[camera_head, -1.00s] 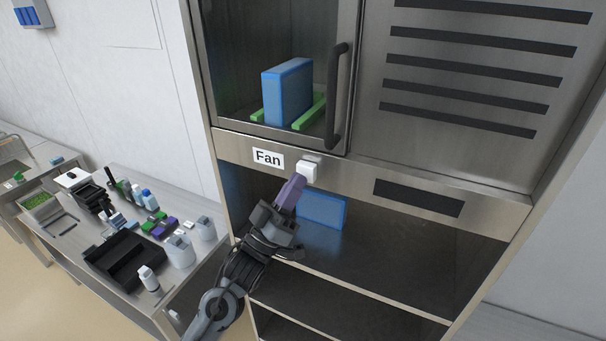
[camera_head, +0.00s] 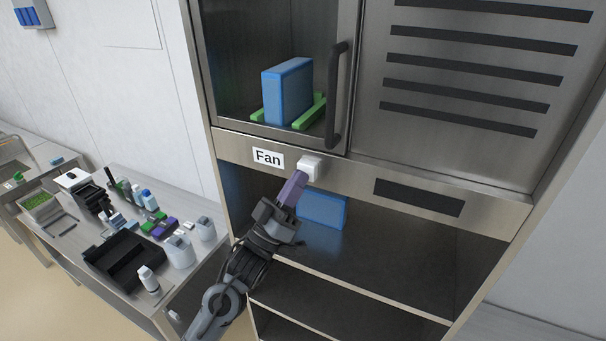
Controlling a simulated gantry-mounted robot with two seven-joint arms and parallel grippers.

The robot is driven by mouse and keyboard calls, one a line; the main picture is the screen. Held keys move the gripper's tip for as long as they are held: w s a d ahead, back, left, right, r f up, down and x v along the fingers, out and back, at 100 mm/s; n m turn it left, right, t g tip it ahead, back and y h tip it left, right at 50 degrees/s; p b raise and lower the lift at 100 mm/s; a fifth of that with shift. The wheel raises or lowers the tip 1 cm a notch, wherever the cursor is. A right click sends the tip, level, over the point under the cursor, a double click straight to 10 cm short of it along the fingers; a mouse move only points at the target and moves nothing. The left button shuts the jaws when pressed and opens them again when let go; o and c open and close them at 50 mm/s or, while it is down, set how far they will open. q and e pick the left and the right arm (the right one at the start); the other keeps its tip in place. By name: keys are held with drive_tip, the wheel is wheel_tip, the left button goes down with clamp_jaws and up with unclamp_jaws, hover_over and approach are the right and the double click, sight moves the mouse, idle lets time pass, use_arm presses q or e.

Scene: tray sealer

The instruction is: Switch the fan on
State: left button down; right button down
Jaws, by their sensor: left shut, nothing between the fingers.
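The white fan switch (camera_head: 312,165) sits on the steel strip of the cabinet, just right of the "Fan" label (camera_head: 268,158). My left gripper (camera_head: 298,178) is shut and empty, its purple fingers pointing up at the switch from below left. The fingertips are at the lower edge of the switch; I cannot tell whether they touch it. The switch's lower left part is close behind the fingertips. My right gripper is not in view.
Above the strip is a glass door with a dark handle (camera_head: 337,95) and a blue block (camera_head: 287,90) behind it. Another blue block (camera_head: 322,210) stands on the open shelf behind my gripper. A bench with a black tray (camera_head: 128,262) and several bottles is at the left.

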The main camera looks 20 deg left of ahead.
use_arm(q)
drive_tip(key=shift+w, duration=0.15)
idle(0.3)
drive_tip(key=shift+s, duration=0.6)
drive_tip(key=shift+s, duration=0.1)
drive_tip(key=shift+s+a+p, duration=0.2)
drive_tip(key=shift+s+p, duration=0.25)
drive_tip(key=shift+s, duration=1)
drive_tip(key=shift+s+a+p, duration=0.2)
drive_tip(key=shift+s+p, duration=0.25)
drive_tip(key=shift+s, duration=1)
